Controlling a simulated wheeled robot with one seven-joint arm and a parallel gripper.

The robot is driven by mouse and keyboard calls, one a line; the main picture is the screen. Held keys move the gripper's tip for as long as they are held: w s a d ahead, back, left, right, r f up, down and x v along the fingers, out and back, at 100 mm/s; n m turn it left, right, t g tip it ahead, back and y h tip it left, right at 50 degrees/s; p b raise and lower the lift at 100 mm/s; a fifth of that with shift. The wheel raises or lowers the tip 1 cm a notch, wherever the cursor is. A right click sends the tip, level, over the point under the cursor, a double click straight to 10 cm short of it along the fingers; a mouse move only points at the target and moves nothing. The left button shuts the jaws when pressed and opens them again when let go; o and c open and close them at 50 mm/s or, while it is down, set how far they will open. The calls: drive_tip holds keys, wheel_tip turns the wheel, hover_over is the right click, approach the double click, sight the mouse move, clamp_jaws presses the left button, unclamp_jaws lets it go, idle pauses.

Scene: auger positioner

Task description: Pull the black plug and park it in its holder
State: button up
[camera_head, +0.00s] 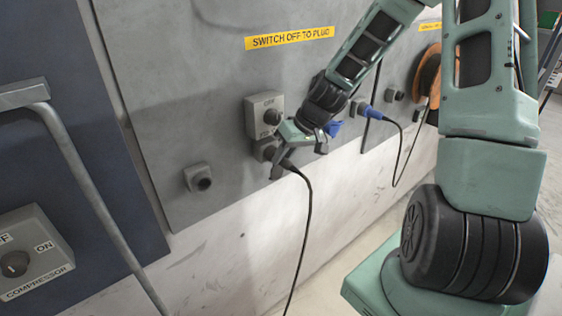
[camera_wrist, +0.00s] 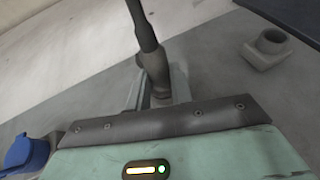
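The black plug (camera_wrist: 154,68) sits between the fingers of my gripper (camera_wrist: 158,88) in the wrist view, with its black cable running up and away. The fingers lie close on both sides of it, and my gripper looks shut on it. In the head view, my gripper (camera_head: 284,158) is at the socket below the grey switch box (camera_head: 264,112), and the cable (camera_head: 305,215) hangs down from it. My gripper hides most of the plug and socket there. An empty grey round holder (camera_head: 199,178) is on the panel to the left; it also shows in the wrist view (camera_wrist: 268,47).
A blue cover (camera_head: 333,128) and a blue plug with a cable (camera_head: 370,110) are on the panel to the right. An orange reel (camera_head: 428,75) hangs beyond. A grey handle bar (camera_head: 90,180) and a compressor switch box (camera_head: 33,255) are at left. The panel between socket and holder is clear.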

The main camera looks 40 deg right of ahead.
sight(294, 167)
clamp_jaws()
drive_tip(key=shift+s, duration=0.1)
drive_tip(key=shift+s, duration=1.6)
drive_tip(key=shift+s+d, duration=0.1)
drive_tip(key=shift+s, duration=0.2)
drive_tip(key=shift+s, duration=0.4)
drive_tip(key=shift+s, duration=0.15)
